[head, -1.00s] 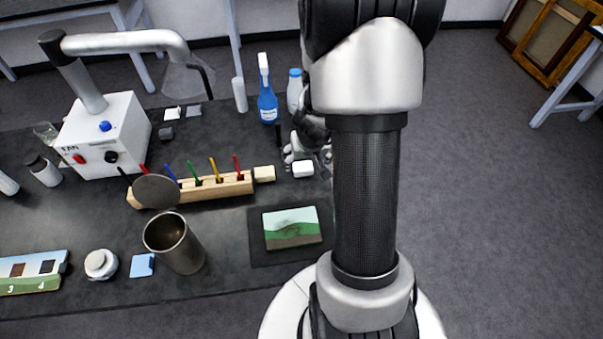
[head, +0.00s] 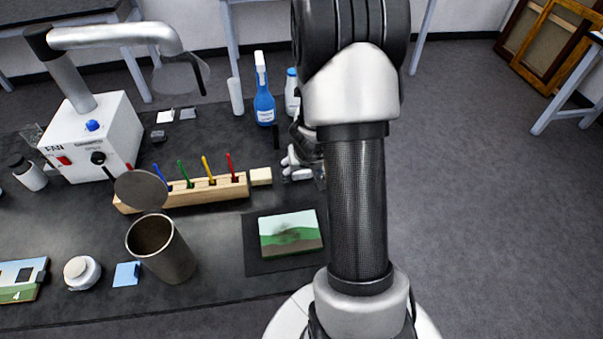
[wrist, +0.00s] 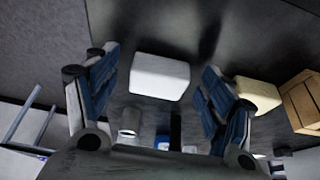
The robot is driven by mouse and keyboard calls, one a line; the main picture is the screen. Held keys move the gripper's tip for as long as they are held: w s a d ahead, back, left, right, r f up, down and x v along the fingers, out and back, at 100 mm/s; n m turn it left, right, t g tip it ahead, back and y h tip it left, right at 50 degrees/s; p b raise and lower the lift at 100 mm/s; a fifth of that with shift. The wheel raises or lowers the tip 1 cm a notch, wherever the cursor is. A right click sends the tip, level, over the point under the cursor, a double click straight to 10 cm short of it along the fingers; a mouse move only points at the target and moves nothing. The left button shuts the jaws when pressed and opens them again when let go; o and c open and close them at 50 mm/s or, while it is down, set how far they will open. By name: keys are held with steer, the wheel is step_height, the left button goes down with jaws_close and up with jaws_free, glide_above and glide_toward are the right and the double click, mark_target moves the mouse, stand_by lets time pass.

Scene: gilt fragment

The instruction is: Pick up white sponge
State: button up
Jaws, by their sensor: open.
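The white sponge (wrist: 160,76) is a small white block on the dark bench top. In the wrist view it lies between the two spread fingers of my gripper (wrist: 160,62), with a gap on each side. My gripper is open and holds nothing. In the head view my gripper (head: 300,162) is at the sponge, partly behind my arm. The sponge (head: 300,175) is mostly covered there, with only a pale part showing.
A cream block (head: 261,176) sits just left of my gripper, at the end of a wooden rack (head: 205,191) with coloured sticks. A blue spray bottle (head: 264,100) and a white bottle (head: 291,95) stand behind. A painted panel (head: 290,234) lies in front.

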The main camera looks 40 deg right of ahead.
mark_target(302, 173)
steer(key=c, duration=0.9)
steer(key=shift+o, duration=0.2)
steer(key=shift+r, duration=0.1)
step_height(302, 173, up, 20)
steer(key=p, duration=1.9)
steer(key=shift+p, duration=0.35)
